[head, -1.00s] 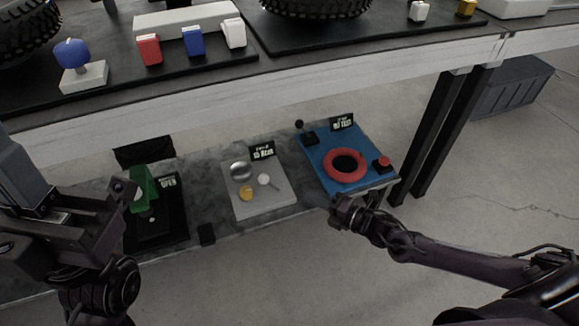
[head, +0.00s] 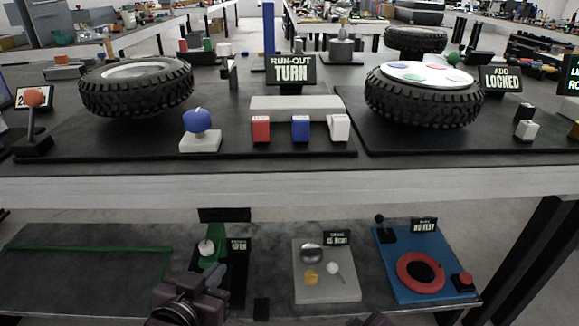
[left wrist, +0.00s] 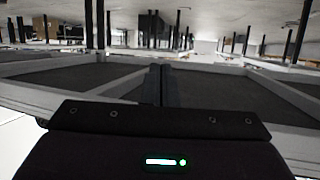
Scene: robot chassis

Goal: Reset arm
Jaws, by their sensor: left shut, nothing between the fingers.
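My left gripper (head: 203,290) is at the bottom of the head view, in front of the lower shelf and just below the green device (head: 213,243). In the left wrist view its two dark fingers (left wrist: 163,86) lie side by side, shut and empty. Of my right arm only a dark sliver shows at the bottom edge of the head view; its jaws cannot be made out.
The workbench edge (head: 290,187) runs across above the lower shelf (head: 80,295). The shelf holds a grey tray (head: 325,290) and a blue board (head: 395,260) with a red ring (head: 420,271). Tires (head: 137,95) and coloured blocks (head: 261,129) stand on the bench.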

